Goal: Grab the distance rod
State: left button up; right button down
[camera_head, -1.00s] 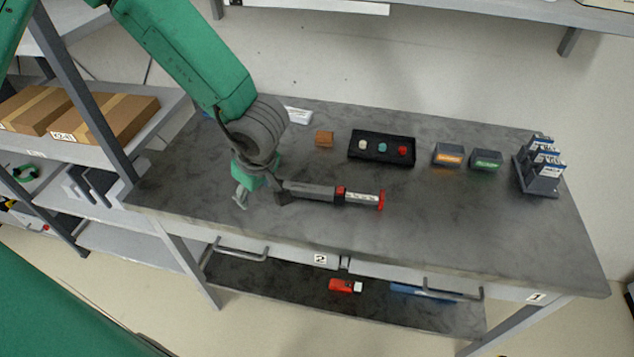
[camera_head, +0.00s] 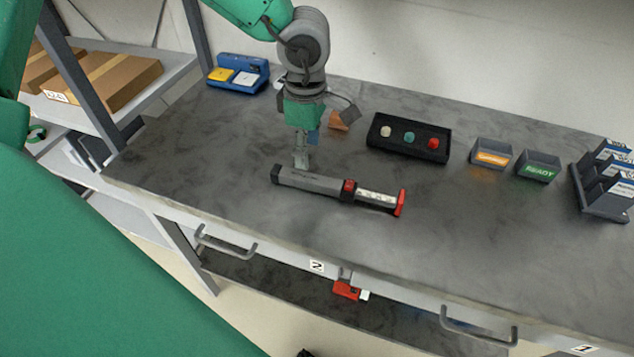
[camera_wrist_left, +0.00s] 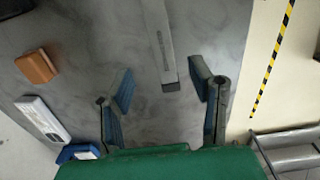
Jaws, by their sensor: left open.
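The distance rod (camera_head: 322,183) is a grey bar with a red ring, a clear banded section and a red end disc. It lies on the grey worktop, pointing to the right. My left gripper (camera_head: 325,138) is open and empty just behind the rod's grey left part in the head view. In the left wrist view the rod's plain grey end (camera_wrist_left: 160,45) reaches toward the gap between the two spread fingers (camera_wrist_left: 162,86). The rod looks apart from both fingers. My right gripper does not show.
Behind the rod on the worktop (camera_head: 240,170) are an orange block (camera_head: 339,121), a black button box (camera_head: 408,153), two lit signs (camera_head: 491,156) and a card rack (camera_head: 604,205). A blue holder (camera_head: 240,88) stands at the back left. The front right is clear.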

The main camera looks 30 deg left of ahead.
aim_at(312, 177)
pick_arm(q)
jog(key=f, duration=0.4)
jog(key=shift+w, duration=0.2)
jog(key=shift+s+d+f+b, duration=0.1)
jog(key=shift+d+f+b, duration=0.15)
jog(key=shift+f, duration=1.1)
jog(key=shift+s+d+f+b, duration=0.1)
jog(key=shift+d+f+b, duration=0.1)
jog(key=shift+f, duration=1.1)
jog(key=shift+a, duration=0.1)
grip_shut()
